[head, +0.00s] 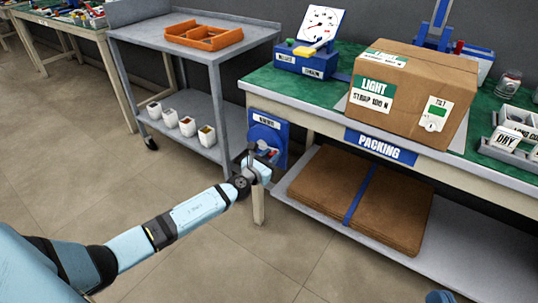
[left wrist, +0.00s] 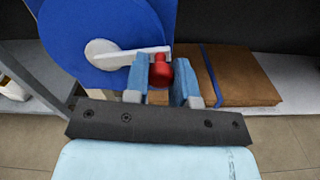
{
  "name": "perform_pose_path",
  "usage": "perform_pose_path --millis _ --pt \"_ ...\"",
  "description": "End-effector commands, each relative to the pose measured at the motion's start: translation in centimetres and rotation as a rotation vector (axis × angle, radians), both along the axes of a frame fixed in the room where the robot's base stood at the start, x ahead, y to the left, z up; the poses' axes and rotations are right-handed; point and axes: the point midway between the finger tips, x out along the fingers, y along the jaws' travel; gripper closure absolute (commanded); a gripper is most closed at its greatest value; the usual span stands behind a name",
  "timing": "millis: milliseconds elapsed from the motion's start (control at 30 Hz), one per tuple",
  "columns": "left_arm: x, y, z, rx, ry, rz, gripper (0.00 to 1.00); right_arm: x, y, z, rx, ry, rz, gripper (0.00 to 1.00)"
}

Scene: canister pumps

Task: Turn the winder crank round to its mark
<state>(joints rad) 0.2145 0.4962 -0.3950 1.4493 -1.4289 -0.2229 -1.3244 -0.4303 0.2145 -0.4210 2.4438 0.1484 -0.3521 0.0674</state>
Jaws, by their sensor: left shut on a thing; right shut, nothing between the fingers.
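The winder (head: 281,130) is a blue panel on the front of the packing bench's left end. In the left wrist view its blue disc (left wrist: 75,25) carries a white crank arm (left wrist: 135,58), which points right from a round white hub (left wrist: 102,52). A red knob (left wrist: 158,72) sits at the arm's outer end. My left gripper (left wrist: 160,84) is shut on the red knob, one blue finger on each side. In the head view my left gripper (head: 257,162) covers part of the winder. I cannot make out the mark.
A cardboard box (head: 403,95) stands on the bench near the gauge unit (head: 302,60). Flat brown cardboard (head: 385,213) lies on the bench's lower shelf (head: 460,262), right of the winder. A grey cart (head: 215,57) stands to the left. The floor in front is clear.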

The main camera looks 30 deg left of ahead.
Motion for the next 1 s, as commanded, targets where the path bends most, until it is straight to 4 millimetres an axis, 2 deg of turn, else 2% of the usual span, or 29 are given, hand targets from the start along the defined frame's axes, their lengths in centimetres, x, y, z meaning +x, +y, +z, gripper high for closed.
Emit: perform_pose_path --millis 300,900,933,1000 --pt "-0.02 -0.1 -0.95 0.138 -0.009 -0.002 1.0 -0.12 0.12 -0.38 0.002 0.011 0.002 1.0" --pt "-0.03 -0.07 -1.19 0.171 -0.011 -0.002 1.0 -0.08 0.07 -0.38 0.003 0.013 -0.001 1.0" --pt "-0.03 -0.07 -1.2 0.171 -0.011 -0.002 0.69 -0.08 0.06 -0.39 0.003 0.014 -0.001 1.0" --pt "-0.03 -0.07 -1.19 0.171 -0.011 -0.001 0.53 -0.1 0.03 -0.43 0.0 0.013 0.001 1.0"
